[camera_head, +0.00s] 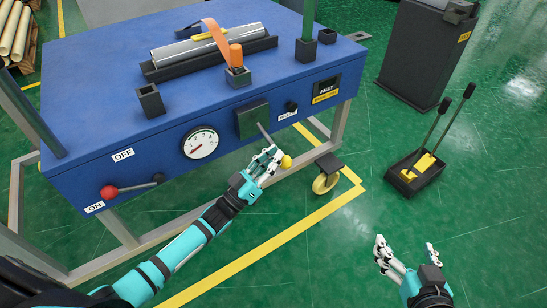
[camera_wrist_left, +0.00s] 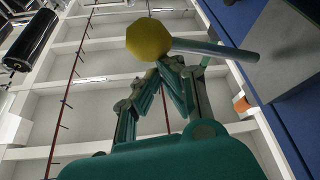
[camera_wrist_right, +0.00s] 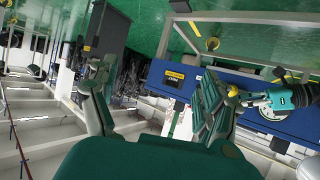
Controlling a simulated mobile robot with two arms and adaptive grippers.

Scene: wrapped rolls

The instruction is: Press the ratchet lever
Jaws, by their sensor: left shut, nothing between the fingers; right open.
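The ratchet lever is a grey rod (camera_head: 264,132) with a yellow ball knob (camera_head: 286,162), sticking out of a dark box (camera_head: 252,119) on the front of the blue machine. My left gripper (camera_head: 270,158) is shut and empty, right beside the knob and partly over the rod. In the left wrist view the knob (camera_wrist_left: 149,39) is just past the closed fingertips, with the rod (camera_wrist_left: 208,48) running right to its mount. I cannot tell whether the fingers touch it. My right gripper (camera_head: 408,255) is open and empty over the floor at the lower right, away from the machine.
The blue machine (camera_head: 95,75) carries a silver roll (camera_head: 205,48), an orange strap (camera_head: 216,35), a gauge (camera_head: 201,143), a red-knobbed ON/OFF lever (camera_head: 109,191) and a FAULT panel (camera_head: 326,89). Floor between is clear.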

